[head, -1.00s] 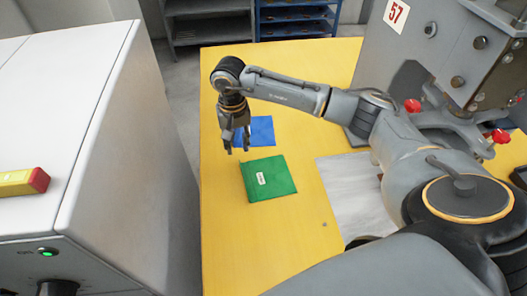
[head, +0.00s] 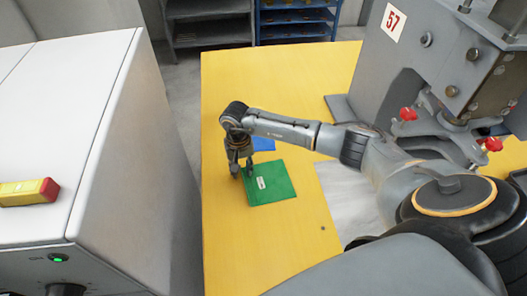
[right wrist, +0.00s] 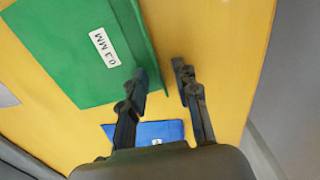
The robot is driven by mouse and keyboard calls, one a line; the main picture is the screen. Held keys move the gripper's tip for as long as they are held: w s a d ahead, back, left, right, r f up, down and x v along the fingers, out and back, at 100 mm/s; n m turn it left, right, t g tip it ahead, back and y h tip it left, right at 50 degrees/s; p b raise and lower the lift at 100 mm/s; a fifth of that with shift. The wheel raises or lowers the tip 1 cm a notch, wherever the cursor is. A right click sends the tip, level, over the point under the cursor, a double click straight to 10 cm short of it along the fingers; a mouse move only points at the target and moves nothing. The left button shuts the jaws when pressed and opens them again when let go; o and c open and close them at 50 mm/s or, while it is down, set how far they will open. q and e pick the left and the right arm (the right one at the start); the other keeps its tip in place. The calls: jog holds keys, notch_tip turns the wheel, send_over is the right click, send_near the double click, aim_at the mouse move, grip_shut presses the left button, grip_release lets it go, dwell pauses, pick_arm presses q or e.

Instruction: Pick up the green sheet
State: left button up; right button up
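The green sheet (head: 275,188) lies on the yellow table, with a small white label on it. In the right wrist view the green sheet (right wrist: 60,50) fills the upper left, its label reads "0.3 MM", and a darker strip runs along its near edge. My right gripper (head: 241,174) points down at the sheet's left edge. Its two fingers (right wrist: 161,76) are apart with bare table between them. One finger overlaps the sheet's corner in that view; I cannot tell whether it touches. My left gripper is not in view.
A blue sheet (head: 263,144) lies just behind the green one, partly hidden by my right arm. A pale grey sheet (head: 345,190) lies to the right, before a grey machine (head: 440,70) with red knobs. A white cabinet (head: 60,110) stands left. The table's front is clear.

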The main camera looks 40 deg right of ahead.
grip_shut()
jog(key=shift+r, duration=0.1)
